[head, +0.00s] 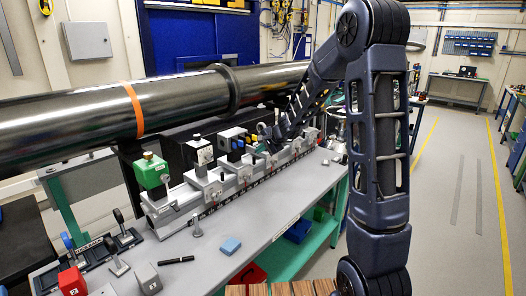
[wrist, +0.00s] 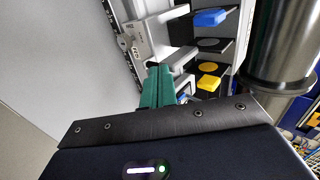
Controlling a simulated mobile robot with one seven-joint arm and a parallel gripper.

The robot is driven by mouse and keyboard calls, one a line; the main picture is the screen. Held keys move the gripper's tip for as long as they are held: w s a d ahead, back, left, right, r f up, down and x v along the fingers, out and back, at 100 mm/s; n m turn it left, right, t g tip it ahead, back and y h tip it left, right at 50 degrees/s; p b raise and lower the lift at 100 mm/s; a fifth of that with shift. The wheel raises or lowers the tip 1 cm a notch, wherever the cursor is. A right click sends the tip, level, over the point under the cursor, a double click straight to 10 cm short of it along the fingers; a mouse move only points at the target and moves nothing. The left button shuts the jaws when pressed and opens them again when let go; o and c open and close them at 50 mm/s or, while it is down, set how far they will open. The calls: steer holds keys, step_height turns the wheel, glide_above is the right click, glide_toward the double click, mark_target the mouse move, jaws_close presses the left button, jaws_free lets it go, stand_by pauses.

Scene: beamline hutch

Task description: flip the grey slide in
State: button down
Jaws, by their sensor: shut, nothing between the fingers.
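My gripper (wrist: 158,86) has green fingers, closed together, in the middle of the wrist view. They are beside a row of dark slides with coloured tabs. A blue tab (wrist: 210,18) and a yellow tab (wrist: 207,82) stick out there. A pale grey piece (wrist: 184,85) shows just right of the fingertips; I cannot tell whether it is the grey slide or whether the fingers touch it. In the head view, my gripper (head: 270,142) is low over the rail, right of the slide unit (head: 232,137); its fingertips are hard to make out.
A long steel beam pipe (head: 180,98) runs behind the rail (head: 205,200). A green-topped mount (head: 151,172) stands at the rail's left end. A blue block (head: 231,245), a black pen (head: 176,260) and several small tools lie on the grey bench (head: 262,212).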

mark_target(252, 147)
steer(key=shift+w+a+r, duration=0.1)
steer(key=shift+w+a, duration=1.6)
steer(key=shift+s+d, duration=0.25)
steer(key=s+d+f+v, duration=0.1)
steer(key=f+v, duration=0.1)
steer(key=v, duration=1)
steer(key=shift+s+d+r, duration=0.15)
steer(key=shift+d+r, duration=0.1)
steer(key=shift+d, duration=0.05)
